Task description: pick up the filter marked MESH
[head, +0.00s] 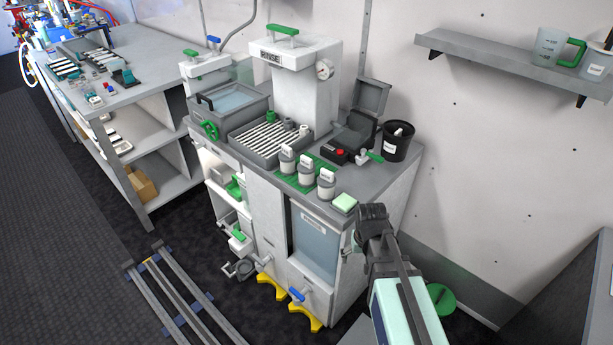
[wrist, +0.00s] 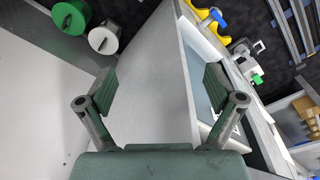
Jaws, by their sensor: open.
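Three white-and-grey filters with labelled tops stand upright in a row on a green mat (head: 312,161) at the counter's front: a left one (head: 287,160), a middle one (head: 306,173) and a right one (head: 326,185). Their labels are too small to read, so I cannot tell which is marked MESH. My gripper (head: 370,214) is to the right of the filters, beside the counter's near right corner. In the wrist view my gripper (wrist: 160,88) is open with nothing between its fingers; the cabinet's pale side lies beyond. No filter shows in the wrist view.
A pale green sponge-like block (head: 344,203) lies between the filters and my gripper. A black cup (head: 397,141) and a black box with a red button (head: 341,153) stand behind the filters. A ribbed draining tray (head: 269,140) is to the left. A green-lidded bin (head: 440,299) stands on the floor.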

